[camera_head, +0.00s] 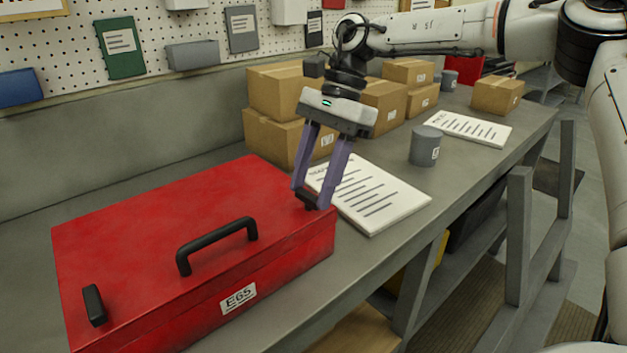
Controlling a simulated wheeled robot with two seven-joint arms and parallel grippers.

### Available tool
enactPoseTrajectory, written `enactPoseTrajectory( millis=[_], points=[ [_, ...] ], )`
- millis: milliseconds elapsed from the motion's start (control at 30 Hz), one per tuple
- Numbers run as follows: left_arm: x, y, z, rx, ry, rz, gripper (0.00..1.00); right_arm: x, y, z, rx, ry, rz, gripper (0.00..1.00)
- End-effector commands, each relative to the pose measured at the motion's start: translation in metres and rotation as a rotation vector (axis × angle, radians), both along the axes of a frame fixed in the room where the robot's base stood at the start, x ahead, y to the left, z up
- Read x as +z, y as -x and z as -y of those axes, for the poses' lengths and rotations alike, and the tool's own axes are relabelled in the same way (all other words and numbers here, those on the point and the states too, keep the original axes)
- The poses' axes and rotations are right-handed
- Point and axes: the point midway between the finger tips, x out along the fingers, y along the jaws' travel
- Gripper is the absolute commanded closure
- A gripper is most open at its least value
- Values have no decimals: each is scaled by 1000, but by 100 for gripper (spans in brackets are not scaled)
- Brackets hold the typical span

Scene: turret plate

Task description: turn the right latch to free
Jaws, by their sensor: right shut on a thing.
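A red case (150,228) with a label on its front lies on the grey workbench. A black handle (217,243) stands on its lid near the front edge. The left latch (94,305) is a black bar on the lid at the near left corner. My right gripper (312,198) points down at the right end of the lid, its purple fingers closed on the right latch (308,202). The fingertips cover most of this dark latch, so its angle is hard to tell. My left gripper does not show.
A stack of papers (385,205) lies just right of the case. A grey canister (425,146) and another paper stack (468,129) stand farther along the bench. Cardboard boxes (272,135) stand behind my gripper. A pegboard (160,35) with hung items backs the bench.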

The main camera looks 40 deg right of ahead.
Motion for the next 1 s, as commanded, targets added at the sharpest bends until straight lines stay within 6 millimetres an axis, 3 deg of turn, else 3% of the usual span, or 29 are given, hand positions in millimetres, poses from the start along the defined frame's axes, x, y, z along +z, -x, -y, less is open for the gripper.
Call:
enactPoseTrajectory(
  millis=[100,133,233,633,1000],
  points=[
    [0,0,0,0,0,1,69,1,0,0,3,2,3,77],
    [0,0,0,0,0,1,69,1,0,0,3,2,3,51],
    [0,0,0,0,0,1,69,1,0,0,2,2,2,36],
    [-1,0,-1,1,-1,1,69,8,-1,3,-2,2,4,36],
    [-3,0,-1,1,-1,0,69,72,-4,29,-1,3,5,36]
  ],
)
